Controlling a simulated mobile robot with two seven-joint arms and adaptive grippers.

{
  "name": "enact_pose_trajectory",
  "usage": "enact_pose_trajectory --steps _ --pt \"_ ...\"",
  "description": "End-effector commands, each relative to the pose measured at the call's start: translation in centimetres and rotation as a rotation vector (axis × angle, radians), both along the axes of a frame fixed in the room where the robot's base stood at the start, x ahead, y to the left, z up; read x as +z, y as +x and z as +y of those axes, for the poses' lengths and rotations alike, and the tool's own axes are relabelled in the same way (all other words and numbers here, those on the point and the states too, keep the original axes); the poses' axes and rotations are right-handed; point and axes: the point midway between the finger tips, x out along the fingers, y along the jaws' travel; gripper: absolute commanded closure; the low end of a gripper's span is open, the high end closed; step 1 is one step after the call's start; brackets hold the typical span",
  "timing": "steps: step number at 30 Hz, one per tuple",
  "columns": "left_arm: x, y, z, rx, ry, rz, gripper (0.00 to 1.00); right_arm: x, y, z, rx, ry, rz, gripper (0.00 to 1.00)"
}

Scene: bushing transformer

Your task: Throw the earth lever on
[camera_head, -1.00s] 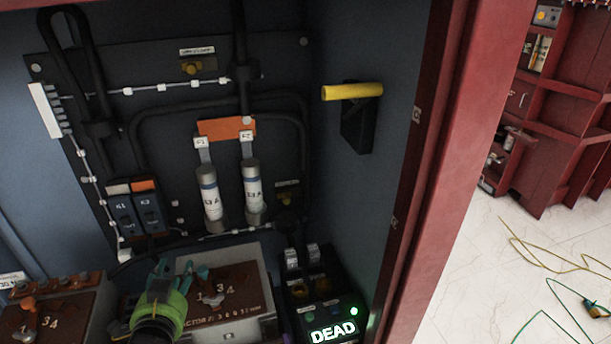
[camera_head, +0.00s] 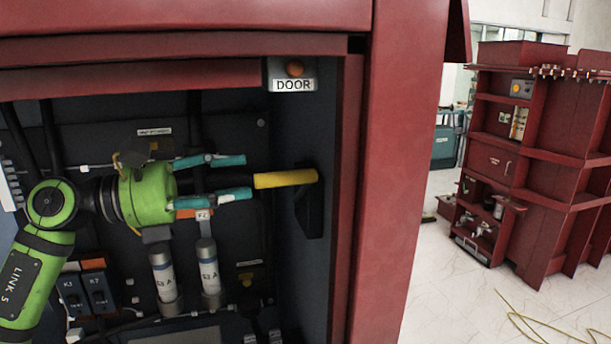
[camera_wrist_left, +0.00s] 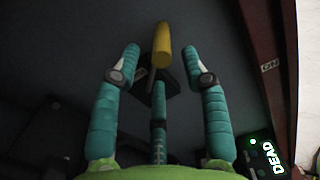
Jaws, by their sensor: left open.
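The earth lever has a yellow handle (camera_head: 286,179) on a black base (camera_head: 309,205) on the cabinet's right inner wall. The handle points left, toward my left gripper (camera_head: 243,177). That gripper is open and empty, its teal fingertips just short of the handle's end in the head view. In the left wrist view the yellow handle (camera_wrist_left: 162,45) appears centred between the spread fingertips (camera_wrist_left: 161,60), with the third finger below it. Whether any finger touches it is unclear. My right gripper is in neither view.
The cabinet's red door frame (camera_head: 395,170) stands right of the lever. A DOOR indicator (camera_head: 292,76) is above. A lit DEAD sign (camera_wrist_left: 271,158) shows in the left wrist view.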

Motion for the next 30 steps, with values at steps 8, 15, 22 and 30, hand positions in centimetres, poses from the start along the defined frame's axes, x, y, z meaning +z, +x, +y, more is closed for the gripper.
enact_pose_trajectory --steps 8,15,22,30 --pt "0.3 0.3 -1.9 -0.004 0.034 -0.014 0.55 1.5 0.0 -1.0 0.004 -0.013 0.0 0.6" --pt "0.3 1.1 -5.4 -0.002 0.032 -0.012 0.55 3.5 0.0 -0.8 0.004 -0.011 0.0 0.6" --pt "0.0 1.4 -6.8 -0.001 0.032 -0.014 0.55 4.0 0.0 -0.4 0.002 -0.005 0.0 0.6" --pt "-0.1 1.4 -6.8 0.0 0.032 -0.013 0.75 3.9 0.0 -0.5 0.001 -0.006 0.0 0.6"
